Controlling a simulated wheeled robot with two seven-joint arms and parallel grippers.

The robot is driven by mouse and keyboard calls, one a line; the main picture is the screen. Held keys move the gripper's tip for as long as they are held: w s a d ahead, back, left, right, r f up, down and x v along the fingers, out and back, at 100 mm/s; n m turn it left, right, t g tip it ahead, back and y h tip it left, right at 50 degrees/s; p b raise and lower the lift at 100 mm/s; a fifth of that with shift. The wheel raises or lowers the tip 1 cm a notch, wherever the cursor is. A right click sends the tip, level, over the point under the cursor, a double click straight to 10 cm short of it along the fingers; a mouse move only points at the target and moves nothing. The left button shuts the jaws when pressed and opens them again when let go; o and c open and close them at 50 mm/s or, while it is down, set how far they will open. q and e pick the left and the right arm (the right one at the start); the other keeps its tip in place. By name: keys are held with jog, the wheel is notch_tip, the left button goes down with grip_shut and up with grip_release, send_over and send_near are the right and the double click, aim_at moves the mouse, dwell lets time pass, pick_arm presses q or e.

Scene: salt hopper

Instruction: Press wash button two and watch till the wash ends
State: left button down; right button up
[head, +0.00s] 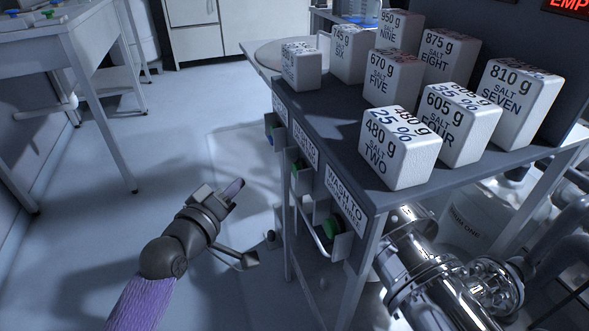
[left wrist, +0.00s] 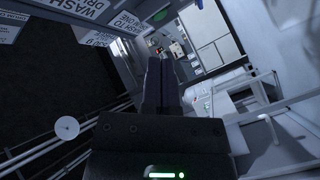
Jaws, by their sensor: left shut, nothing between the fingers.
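Wash push buttons sit in small boxes along the front side of the dark bench. The nearest green button (head: 331,228) is under a sign (head: 345,198) starting "WASH TO"; its second line is too small to read surely. Another green button (head: 299,165) and a further box (head: 275,132) sit farther back. I cannot tell which one is number two. My left gripper (head: 236,187) is shut and empty, left of the bench and apart from the buttons. Its closed dark fingers (left wrist: 160,84) show in the left wrist view, with signs at upper left. My right gripper is not in view.
White salt blocks (head: 400,148) with printed weights stand on the bench top. A red display (head: 569,6) reading "EMP" is cut off at upper right. Shiny metal pipework (head: 440,285) lies below the bench.

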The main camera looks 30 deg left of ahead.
pick_arm(q)
jog(key=w+d, duration=0.2)
jog(key=w, duration=0.1)
jog(key=w+d, duration=0.3)
dwell(0.4)
dwell(0.9)
dwell(0.8)
jog(key=shift+w+d+r+p, duration=0.15)
jog(key=shift+w+d+p, duration=0.1)
jog(key=shift+p, duration=0.2)
